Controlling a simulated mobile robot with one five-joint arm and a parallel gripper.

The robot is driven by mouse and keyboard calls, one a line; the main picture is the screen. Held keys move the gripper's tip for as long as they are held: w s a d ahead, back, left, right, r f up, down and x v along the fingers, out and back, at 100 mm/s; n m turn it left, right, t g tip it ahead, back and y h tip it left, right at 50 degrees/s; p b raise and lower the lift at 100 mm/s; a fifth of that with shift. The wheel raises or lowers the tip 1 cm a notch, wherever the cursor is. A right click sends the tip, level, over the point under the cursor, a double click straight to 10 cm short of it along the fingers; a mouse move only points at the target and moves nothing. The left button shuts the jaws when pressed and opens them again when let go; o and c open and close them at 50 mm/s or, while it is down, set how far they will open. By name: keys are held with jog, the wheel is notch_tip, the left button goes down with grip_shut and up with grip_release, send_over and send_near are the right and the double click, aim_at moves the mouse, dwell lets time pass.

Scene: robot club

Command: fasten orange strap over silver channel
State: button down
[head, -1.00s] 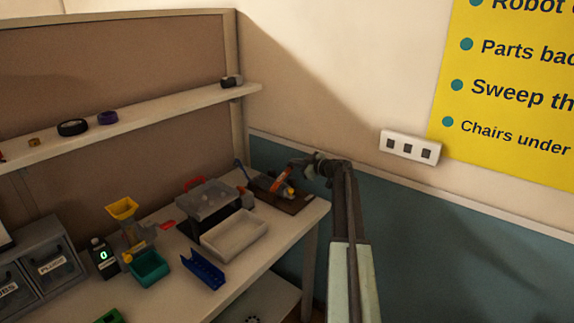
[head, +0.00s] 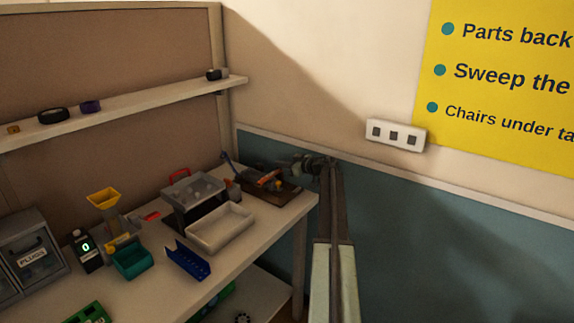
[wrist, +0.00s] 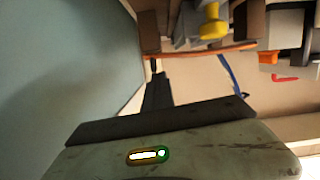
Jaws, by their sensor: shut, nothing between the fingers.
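The orange strap (head: 268,179) lies low over the dark board (head: 287,195) at the far right end of the bench. Its end looks close to the board, but I cannot tell whether it is fastened. The silver channel is too small and dark to make out clearly beneath it. My gripper (head: 302,165) is just right of and behind the strap, by the wall, shut and empty. A gap to the strap seems to show.
A blue strap (head: 228,162) stands up at the board's left. A lidded grey box (head: 194,190) and white tray (head: 220,228) stand left of the board. A blue bin (head: 187,260) and teal bin (head: 131,261) are nearer. The teal wall (head: 400,220) is close on the right.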

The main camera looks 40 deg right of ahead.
jog(key=shift+s+d+f, duration=0.1)
jog(key=shift+s+d, duration=0.1)
jog(key=shift+d, duration=0.2)
jog(key=shift+s+r+p, duration=0.1)
jog(key=shift+r+p, duration=0.3)
jog(key=shift+p, duration=0.05)
jog(key=s+d+r+p, duration=0.1)
jog(key=s+r+p, duration=0.4)
jog(key=s, duration=0.4)
jog(key=shift+d+r+p, duration=0.15)
jog(key=shift+r+p, duration=0.15)
jog(key=shift+r, duration=0.05)
